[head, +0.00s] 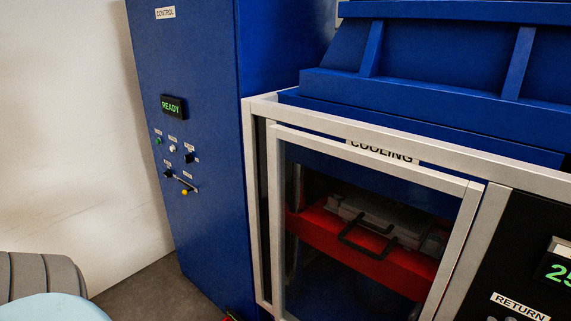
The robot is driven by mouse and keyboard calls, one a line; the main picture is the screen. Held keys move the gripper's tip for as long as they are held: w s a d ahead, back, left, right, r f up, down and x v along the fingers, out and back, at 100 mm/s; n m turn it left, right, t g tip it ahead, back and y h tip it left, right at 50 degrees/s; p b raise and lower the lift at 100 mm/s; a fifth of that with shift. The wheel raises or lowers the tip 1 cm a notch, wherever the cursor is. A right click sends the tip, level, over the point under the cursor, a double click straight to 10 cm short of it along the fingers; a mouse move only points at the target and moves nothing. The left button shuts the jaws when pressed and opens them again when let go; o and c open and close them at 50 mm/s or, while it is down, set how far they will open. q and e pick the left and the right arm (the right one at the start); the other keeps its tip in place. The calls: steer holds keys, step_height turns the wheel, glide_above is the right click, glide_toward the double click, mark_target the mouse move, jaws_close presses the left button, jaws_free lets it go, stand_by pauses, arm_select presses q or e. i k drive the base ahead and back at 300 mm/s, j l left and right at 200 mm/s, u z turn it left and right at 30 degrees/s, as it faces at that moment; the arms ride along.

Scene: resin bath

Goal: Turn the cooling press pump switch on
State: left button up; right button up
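The blue control cabinet (205,230), labelled CONTROL, stands left of the cooling press. On its front are a green button (158,141), a white knob or button (173,149), a black switch (189,158), another black control (168,173) and a lever with a yellow knob (184,192). Their small labels are too small to read, so I cannot tell which is the pump switch or how it is set. A display (173,106) above them reads READY in green. Neither of my grippers shows in this view.
The cooling press (400,185) has a pale-framed clear door, apparently closed, with a red platen (345,245) and black-handled tray behind it. A RETURN panel (521,306) is at right. Grey floor (140,290) shows in front of the cabinet; a pale wall (70,140) is left.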

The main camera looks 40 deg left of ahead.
mark_target(188, 158)
steer(key=u, duration=1.8)
steer(key=i+j, duration=0.25)
steer(key=j, duration=0.15)
steer(key=i+j+z, duration=0.1)
steer(key=i+j, duration=0.15)
steer(key=j, duration=0.2)
steer(key=i+j+z, duration=0.1)
steer(key=j, duration=0.35)
steer(key=i+j, duration=0.35)
steer(key=i+j+z, duration=0.1)
steer(key=j, duration=0.45)
steer(key=i+j, duration=0.3)
steer(key=j, duration=0.2)
steer(key=i+j+z, duration=0.1)
steer(key=j, duration=0.35)
steer(key=i+j, duration=0.25)
steer(key=j, duration=0.25)
steer(key=i+z, duration=0.05)
